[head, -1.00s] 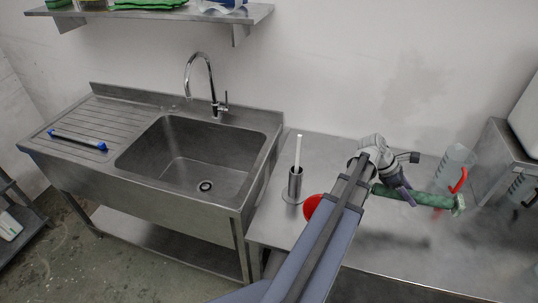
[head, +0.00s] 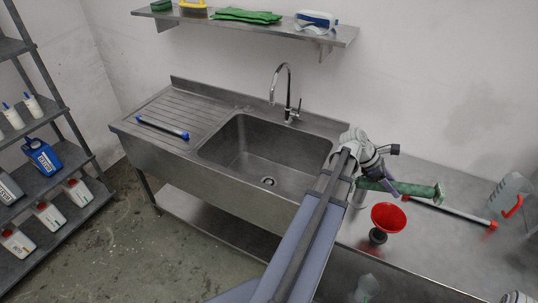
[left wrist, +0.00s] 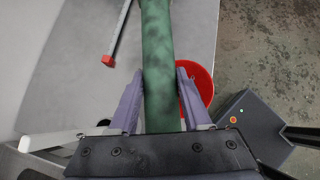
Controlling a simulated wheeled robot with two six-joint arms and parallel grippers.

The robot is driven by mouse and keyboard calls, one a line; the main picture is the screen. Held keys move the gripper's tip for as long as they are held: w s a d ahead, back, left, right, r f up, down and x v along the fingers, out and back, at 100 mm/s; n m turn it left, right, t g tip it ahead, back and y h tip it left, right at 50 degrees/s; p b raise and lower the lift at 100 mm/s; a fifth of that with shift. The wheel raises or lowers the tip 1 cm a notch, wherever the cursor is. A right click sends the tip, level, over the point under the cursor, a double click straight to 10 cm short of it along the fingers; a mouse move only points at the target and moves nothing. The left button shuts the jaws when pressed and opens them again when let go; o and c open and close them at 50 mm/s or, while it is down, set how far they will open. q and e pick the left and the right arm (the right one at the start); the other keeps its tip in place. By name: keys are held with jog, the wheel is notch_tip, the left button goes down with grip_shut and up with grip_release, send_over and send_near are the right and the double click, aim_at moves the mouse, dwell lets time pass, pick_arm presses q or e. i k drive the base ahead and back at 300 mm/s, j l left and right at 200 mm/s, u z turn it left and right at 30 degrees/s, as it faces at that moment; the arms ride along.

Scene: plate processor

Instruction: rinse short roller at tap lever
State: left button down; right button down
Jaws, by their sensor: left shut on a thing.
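The short roller (head: 404,188) is a green, dark-speckled cylinder. My left gripper (head: 368,182) is shut on it, near the sink's right end, and holds it roughly level above the steel table. In the left wrist view the roller (left wrist: 160,60) runs between the two fingers. The tap (head: 288,85) is a curved chrome spout behind the sink, and its tap lever (head: 296,113) is on the right of its base. The sink basin (head: 250,150) looks empty, and no water shows.
A red funnel (head: 389,217) and a red-ended bar (head: 455,211) are on the table (head: 420,250). A clear jug (head: 510,195) stands at the right. A blue-ended bar (head: 163,127) lies on the drainboard. A wall shelf (head: 240,27) hangs above the sink; a bottle rack (head: 50,170) stands at left.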

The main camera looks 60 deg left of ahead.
aim_at(298, 115)
jog(key=k+j+u, duration=0.15)
jog(key=j+u, duration=0.15)
jog(key=j, duration=0.2)
jog(key=j+u, duration=0.15)
jog(key=j, duration=0.7)
